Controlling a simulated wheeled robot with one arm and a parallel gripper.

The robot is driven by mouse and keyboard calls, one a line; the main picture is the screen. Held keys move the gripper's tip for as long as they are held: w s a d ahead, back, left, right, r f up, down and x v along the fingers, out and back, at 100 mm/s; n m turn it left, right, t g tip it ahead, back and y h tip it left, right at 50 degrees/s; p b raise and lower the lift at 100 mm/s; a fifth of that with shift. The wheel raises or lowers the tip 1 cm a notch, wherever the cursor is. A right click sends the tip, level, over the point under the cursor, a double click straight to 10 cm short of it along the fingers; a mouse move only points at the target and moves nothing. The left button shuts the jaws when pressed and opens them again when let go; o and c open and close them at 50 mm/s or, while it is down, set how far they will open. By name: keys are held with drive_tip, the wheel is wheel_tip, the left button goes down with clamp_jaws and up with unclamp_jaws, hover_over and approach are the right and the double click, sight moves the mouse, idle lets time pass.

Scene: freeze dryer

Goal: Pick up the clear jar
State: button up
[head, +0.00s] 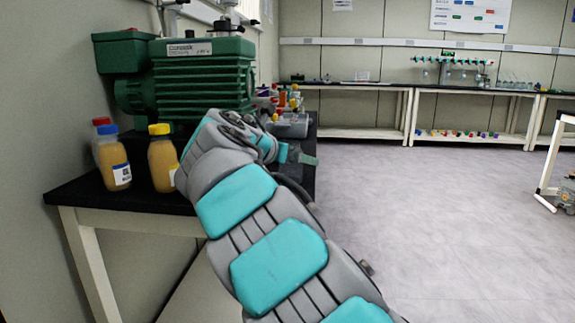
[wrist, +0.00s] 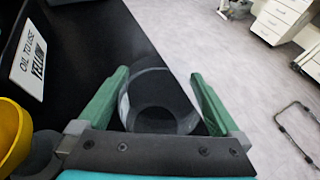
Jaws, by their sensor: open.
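A clear jar (wrist: 158,118) stands near the edge of the black bench top in the wrist view. It is see-through, with a round rim and a greyish ring low down. My gripper (wrist: 159,75) is open, with one green finger on each side of the jar. I cannot tell whether either finger touches it. In the head view my gripper (head: 300,156) is over the right side of the bench, and my arm covers much of the area. I cannot make out the jar clearly there.
A green pump (head: 203,80) and bottles with blue (head: 112,165) and yellow (head: 162,163) caps stand on the black bench. Open floor (head: 430,215) lies right.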

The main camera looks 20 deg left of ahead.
drive_tip(key=c, duration=1)
drive_tip(key=shift+c, duration=0.4)
drive_tip(key=shift+r, duration=0.2)
